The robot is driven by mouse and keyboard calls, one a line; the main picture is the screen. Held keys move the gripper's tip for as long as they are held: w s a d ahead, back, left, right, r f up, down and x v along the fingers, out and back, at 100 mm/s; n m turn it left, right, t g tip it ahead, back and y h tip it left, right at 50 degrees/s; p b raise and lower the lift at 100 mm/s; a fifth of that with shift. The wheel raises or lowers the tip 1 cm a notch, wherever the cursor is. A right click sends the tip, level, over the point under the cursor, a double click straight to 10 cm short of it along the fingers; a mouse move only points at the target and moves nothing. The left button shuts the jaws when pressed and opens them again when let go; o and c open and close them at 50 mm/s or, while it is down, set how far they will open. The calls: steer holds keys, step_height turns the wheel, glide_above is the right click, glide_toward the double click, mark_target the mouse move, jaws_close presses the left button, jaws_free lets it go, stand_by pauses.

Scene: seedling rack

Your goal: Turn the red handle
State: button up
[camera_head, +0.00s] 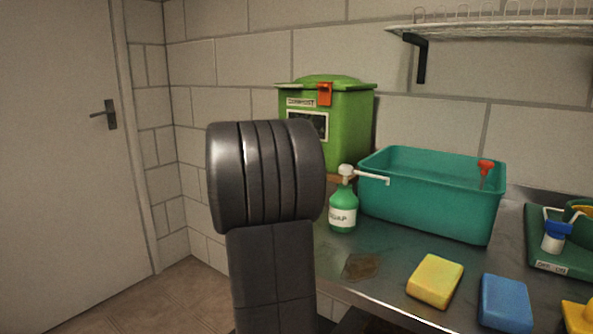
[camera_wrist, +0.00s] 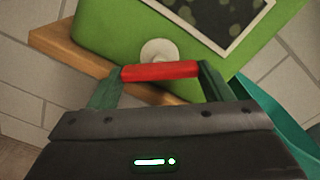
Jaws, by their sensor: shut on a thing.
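In the wrist view, the red handle (camera_wrist: 160,70) is a short bar lying roughly level in front of a round white fitting (camera_wrist: 157,50), low on the green compost bin (camera_wrist: 105,35). My gripper (camera_wrist: 160,72) is shut on the red handle, with one green finger at each end of the bar. In the head view, my dark arm stands in front of the bin (camera_head: 350,125) and hides the handle, the white fitting and my gripper.
The bin rests on a wooden board (camera_wrist: 62,50). To its right on the metal counter (camera_head: 385,285) are a green soap bottle (camera_head: 343,213), a teal basin (camera_head: 430,208), a yellow sponge (camera_head: 435,281) and a blue sponge (camera_head: 505,303). A wire shelf (camera_head: 500,30) hangs above.

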steer(key=shift+w+a+f+m+b, duration=0.1)
steer(key=shift+f+m+b, duration=0.05)
steer(key=shift+m+b, duration=1.5)
steer(key=shift+f+m+b, duration=0.1)
steer(key=shift+m+b, duration=1.15)
steer(key=shift+m, duration=0.8)
steer(key=o, duration=1)
steer(key=shift+r, duration=0.1)
steer(key=p+v, duration=0.2)
steer(key=v, duration=1.1)
steer(key=shift+s+a, duration=0.25)
steer(key=shift+s, duration=0.1)
